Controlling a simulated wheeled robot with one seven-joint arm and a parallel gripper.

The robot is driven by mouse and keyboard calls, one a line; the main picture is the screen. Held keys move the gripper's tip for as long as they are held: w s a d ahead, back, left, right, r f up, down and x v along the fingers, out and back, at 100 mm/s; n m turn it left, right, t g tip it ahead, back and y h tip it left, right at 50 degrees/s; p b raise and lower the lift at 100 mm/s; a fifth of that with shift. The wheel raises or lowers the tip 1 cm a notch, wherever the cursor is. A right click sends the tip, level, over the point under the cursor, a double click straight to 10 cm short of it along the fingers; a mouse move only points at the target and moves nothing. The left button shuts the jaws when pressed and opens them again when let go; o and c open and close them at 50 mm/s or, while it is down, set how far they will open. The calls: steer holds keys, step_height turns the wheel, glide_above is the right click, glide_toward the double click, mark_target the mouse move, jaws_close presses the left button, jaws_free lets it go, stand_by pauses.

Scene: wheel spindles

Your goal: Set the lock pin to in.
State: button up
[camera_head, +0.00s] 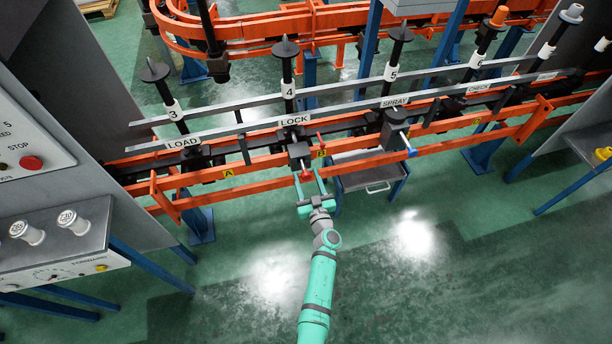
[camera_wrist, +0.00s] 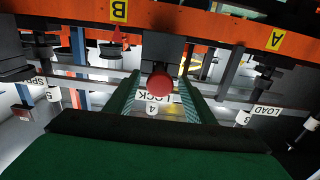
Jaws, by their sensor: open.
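The lock pin's round red knob (camera_head: 306,175) sticks out from a dark block (camera_head: 299,152) below the LOCK sign (camera_head: 294,121). In the wrist view the red knob (camera_wrist: 160,85) appears near the middle, between my two fingers. My gripper (camera_head: 308,173) is open, its teal fingers reaching toward the rail on either side of the knob. The pin's shaft is hidden behind the knob in the wrist view.
Orange rails (camera_head: 255,163) run across in front of my gripper. A small red lever (camera_head: 320,139) stands by label B, and a blue-tipped handle (camera_head: 411,153) lies to the right. A grey tray (camera_head: 365,178) hangs below. The green floor in front is clear.

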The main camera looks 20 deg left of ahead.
steer(key=v, duration=0.9)
steer(key=shift+s+d, duration=0.2)
steer(key=shift+s, duration=0.05)
steer(key=s+d+r+m+t+h, duration=0.1)
steer(key=s+d+r+h, duration=0.15)
steer(key=s, duration=0.45)
steer(key=s+d+r+m+t+h, duration=0.1)
steer(key=s+d, duration=0.3)
steer(key=s, duration=0.3)
steer(key=s+d+r+m+h, duration=0.2)
steer(key=s+d, duration=0.1)
steer(key=s, duration=0.5)
steer(key=s+d+r+m+h, duration=0.1)
steer(key=s+d+r+h, duration=0.1)
steer(key=s+r, duration=0.4)
steer(key=s+d+r+m+g+h, duration=0.1)
steer(key=s+d+r+h, duration=0.1)
steer(key=s+r, duration=0.4)
steer(key=s+d, duration=0.1)
steer(key=s, duration=0.3)
steer(key=shift+r+m+g, duration=0.3)
steer(key=shift+m, duration=0.1)
steer(key=shift+d+h, duration=0.1)
steer(key=shift+h, duration=0.15)
